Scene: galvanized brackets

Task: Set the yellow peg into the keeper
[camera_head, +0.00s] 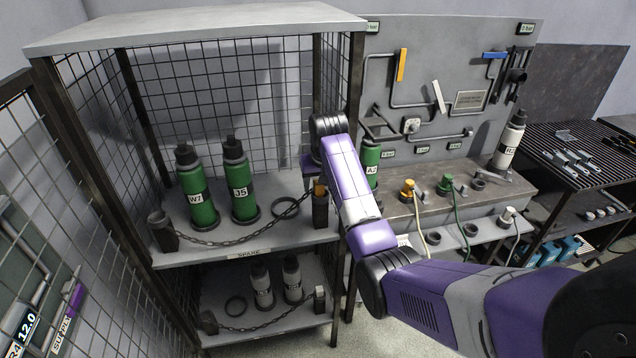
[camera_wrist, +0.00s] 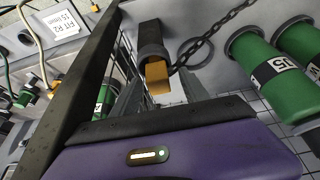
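The yellow peg (camera_head: 320,188) shows as a small orange-yellow block at the top of the dark keeper (camera_head: 320,211), at the right front of the upper cage shelf. In the wrist view the peg (camera_wrist: 157,78) shows at the mouth of the dark keeper (camera_wrist: 150,38), with the chain (camera_wrist: 215,35) running to that spot. I cannot tell how deep the peg sits. My gripper (camera_head: 314,168) is close above the peg, at the cage's right front post. Its purple housing fills the bottom of the wrist view.
Green cylinders W7 (camera_head: 197,190) and J5 (camera_head: 239,185) stand behind the chain on the upper shelf (camera_head: 262,236). The dark cage post (camera_head: 352,100) is close on the right.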

